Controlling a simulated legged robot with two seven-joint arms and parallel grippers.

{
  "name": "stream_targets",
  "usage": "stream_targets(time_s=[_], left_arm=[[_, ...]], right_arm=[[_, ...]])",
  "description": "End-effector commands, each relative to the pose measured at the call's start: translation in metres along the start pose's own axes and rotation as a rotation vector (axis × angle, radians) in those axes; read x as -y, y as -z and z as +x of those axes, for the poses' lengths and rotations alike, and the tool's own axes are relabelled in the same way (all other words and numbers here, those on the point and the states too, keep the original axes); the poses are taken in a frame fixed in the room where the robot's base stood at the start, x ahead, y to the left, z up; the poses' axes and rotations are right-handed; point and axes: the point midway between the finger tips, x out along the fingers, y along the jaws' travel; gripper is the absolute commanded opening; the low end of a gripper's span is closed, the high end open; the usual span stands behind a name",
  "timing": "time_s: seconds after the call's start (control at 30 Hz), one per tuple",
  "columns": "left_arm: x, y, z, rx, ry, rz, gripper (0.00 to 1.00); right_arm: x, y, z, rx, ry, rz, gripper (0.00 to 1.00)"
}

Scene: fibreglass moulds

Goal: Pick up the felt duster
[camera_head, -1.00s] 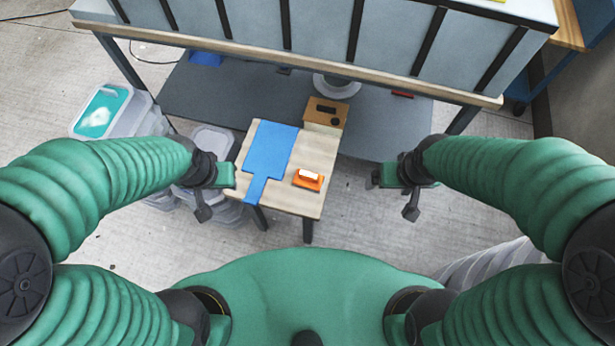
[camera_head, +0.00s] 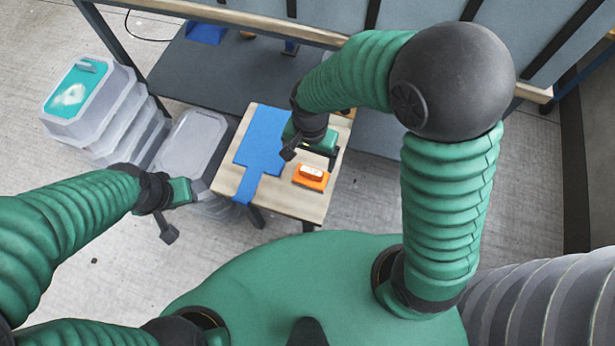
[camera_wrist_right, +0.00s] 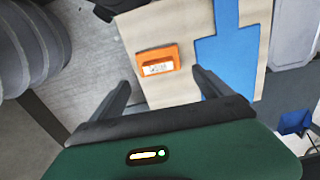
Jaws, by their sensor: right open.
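The felt duster (camera_head: 311,177) is an orange block with a white label on top. It lies on the right front part of a small wooden table (camera_head: 300,203). In the right wrist view the duster (camera_wrist_right: 157,62) sits beyond the fingertips, between the two fingers in the picture. My right gripper (camera_wrist_right: 162,88) is open and empty; in the head view it (camera_head: 318,150) is over the table, just behind the duster and apart from it. My left gripper (camera_head: 180,192) is left of the table, away from the duster; its fingers are too unclear to judge.
A blue paddle-shaped sheet (camera_head: 262,140) lies on the table, left of the duster. Clear plastic bins (camera_head: 190,145) stand left of the table, with a teal-topped stack (camera_head: 78,92) beyond. A large workbench (camera_head: 240,18) with a lower shelf stands behind.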

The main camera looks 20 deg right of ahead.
Motion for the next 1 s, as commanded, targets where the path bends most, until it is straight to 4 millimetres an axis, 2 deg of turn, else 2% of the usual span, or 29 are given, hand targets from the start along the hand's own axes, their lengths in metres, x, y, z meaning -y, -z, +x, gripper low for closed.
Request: stream_targets(time_s=[0.03,0.1,0.33,0.53,0.77,1.0], left_arm=[[0.0,-0.002,0.008,0.0,0.0,0.0,0.36],[0.0,-0.003,0.011,0.0,0.0,0.0,0.36],[0.0,-0.004,0.018,0.0,0.0,0.0,0.36],[0.0,-0.008,0.033,0.0,0.0,0.0,0.36],[0.0,-0.007,0.031,0.0,0.0,0.0,0.36],[0.0,-0.007,0.031,0.0,0.0,0.0,0.36]], right_arm=[[-0.001,-0.001,0.017,0.003,-0.003,0.001,0.89],[-0.001,-0.001,0.029,0.002,-0.002,0.001,0.89],[-0.001,-0.001,0.051,0.0,-0.001,0.0,0.89],[-0.001,-0.002,0.088,0.001,-0.002,0.0,0.89],[0.0,-0.002,0.09,-0.002,0.001,0.0,0.89],[0.0,-0.002,0.09,-0.001,0.001,0.0,0.6]])
